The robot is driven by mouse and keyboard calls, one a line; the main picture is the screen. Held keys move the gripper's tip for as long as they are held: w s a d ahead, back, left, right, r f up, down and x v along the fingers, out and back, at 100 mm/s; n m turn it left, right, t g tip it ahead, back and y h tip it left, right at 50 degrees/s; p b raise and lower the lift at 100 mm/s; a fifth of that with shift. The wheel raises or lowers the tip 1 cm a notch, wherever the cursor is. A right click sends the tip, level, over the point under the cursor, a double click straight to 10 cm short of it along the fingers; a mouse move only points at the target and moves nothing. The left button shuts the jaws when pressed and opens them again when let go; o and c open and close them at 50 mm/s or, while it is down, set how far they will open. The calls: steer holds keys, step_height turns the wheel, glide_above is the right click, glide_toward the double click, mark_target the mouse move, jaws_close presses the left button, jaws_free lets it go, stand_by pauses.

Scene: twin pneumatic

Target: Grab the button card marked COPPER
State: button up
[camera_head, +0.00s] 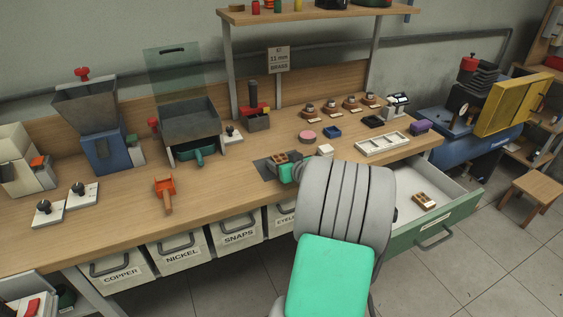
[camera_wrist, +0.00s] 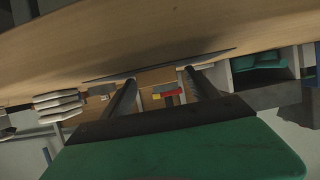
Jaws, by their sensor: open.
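No button card with a readable COPPER mark shows; COPPER is readable only on a white bin (camera_head: 122,273) under the bench at the front left. A small pale piece with brown tops (camera_head: 424,201) lies in the open drawer; its marking is too small to read.
The open green drawer (camera_head: 437,232) juts out at the right. A dark mat (camera_head: 264,170), a white divided tray (camera_head: 382,144) and a pink disc (camera_head: 307,136) are on the wooden bench. An orange-handled tool (camera_head: 166,190) lies left; bare bench surrounds it.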

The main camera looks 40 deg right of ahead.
steer(key=shift+c, duration=0.4)
jaws_close()
steer(key=shift+r, duration=0.1)
